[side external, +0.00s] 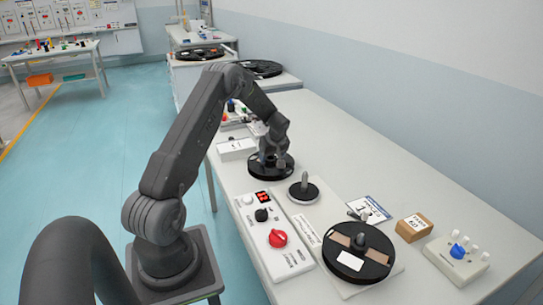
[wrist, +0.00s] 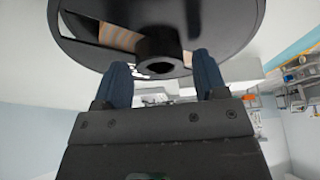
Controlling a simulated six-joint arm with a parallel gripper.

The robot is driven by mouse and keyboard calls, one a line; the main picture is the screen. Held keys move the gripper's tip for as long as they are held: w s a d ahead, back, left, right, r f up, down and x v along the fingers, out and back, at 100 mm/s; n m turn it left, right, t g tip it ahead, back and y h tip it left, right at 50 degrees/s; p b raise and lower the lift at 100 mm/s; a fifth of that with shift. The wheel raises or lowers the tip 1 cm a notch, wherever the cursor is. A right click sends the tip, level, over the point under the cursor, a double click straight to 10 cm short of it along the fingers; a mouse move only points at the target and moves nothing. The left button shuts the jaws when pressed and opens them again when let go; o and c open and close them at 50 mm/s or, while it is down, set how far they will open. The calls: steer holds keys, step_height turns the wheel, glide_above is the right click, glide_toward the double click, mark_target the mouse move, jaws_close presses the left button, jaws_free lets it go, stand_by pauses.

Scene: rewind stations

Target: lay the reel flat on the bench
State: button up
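A black reel (side external: 258,173) lies flat, face up, on the bench (side external: 345,150) past the bare spindle, as far as the side external view shows. The reel (wrist: 225,20) fills the top of the wrist view, with its round hub (wrist: 142,52) towards me. My gripper (side external: 272,160) points down at the reel's middle. In the wrist view my gripper's two blue fingers (wrist: 162,72) stand on either side of the hub, with narrow gaps showing, so it looks open. Whether the reel's underside fully touches the bench is hidden.
A bare spindle (side external: 304,182) on a round base stands in front of the reel. A second reel (side external: 345,268) sits on the nearer station, beside a control panel with a red knob (side external: 278,238). A white box (side external: 236,150) stands left of the reel. The bench right of it is clear.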

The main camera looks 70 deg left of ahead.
steer(key=shift+o, duration=0.8)
steer(key=shift+r, duration=0.1)
steer(key=shift+r, duration=0.2)
steer(key=v, duration=1.2)
steer(key=s+d+r+m+t, duration=0.1)
steer(key=d+r+m, duration=0.25)
steer(key=d, duration=0.45)
steer(key=s+d+r+m+t+h, duration=0.1)
steer(key=d+r+m, duration=0.1)
steer(key=d+r, duration=0.4)
steer(key=s+d+r+m+t, duration=0.1)
steer(key=s+d+r+m, duration=0.2)
steer(key=d, duration=0.6)
steer(key=s+d+r+m+t+h, duration=0.2)
steer(key=s+d+m, duration=0.7)
steer(key=s+d, duration=0.5)
steer(key=shift+s+d+t+h, duration=0.35)
steer(key=shift+d+h, duration=0.35)
steer(key=shift+d, duration=0.4)
